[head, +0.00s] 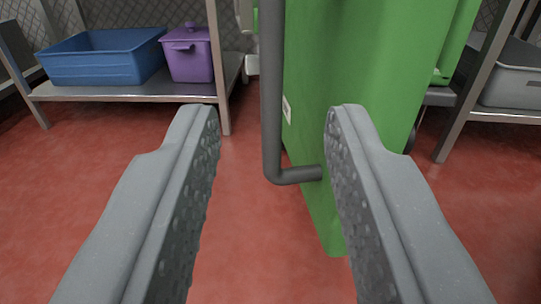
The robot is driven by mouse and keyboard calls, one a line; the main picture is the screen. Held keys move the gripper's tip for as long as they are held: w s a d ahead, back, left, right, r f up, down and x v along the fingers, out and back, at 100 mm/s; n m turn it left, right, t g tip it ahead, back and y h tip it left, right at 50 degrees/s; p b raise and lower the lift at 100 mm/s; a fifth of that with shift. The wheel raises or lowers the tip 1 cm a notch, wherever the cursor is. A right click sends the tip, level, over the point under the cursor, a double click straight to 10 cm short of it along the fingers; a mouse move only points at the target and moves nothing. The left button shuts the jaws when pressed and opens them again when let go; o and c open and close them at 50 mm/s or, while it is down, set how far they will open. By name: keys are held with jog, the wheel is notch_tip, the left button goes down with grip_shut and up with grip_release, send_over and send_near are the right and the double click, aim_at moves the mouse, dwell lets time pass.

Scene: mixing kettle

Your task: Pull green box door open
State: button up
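The green box door (345,85) stands right of centre in the head view, seen at a steep angle. A dark grey bar handle (270,100) runs vertically along it and bends at its lower end to join the green panel. My gripper (272,118) is open, with its two grey, dimpled fingers spread wide. In the picture the handle's lower part lies between the fingertips, nearer the right one. I see no contact with the left finger; the depth gap is hard to judge. The right finger covers part of the green panel's lower area.
A metal shelf (130,93) at the back left holds a blue tub (100,62) and a purple lidded pot (188,55). Another shelf at the right holds a grey tub (515,78). The red floor (80,170) is clear at the left.

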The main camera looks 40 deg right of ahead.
jog(key=shift+v, duration=1.15)
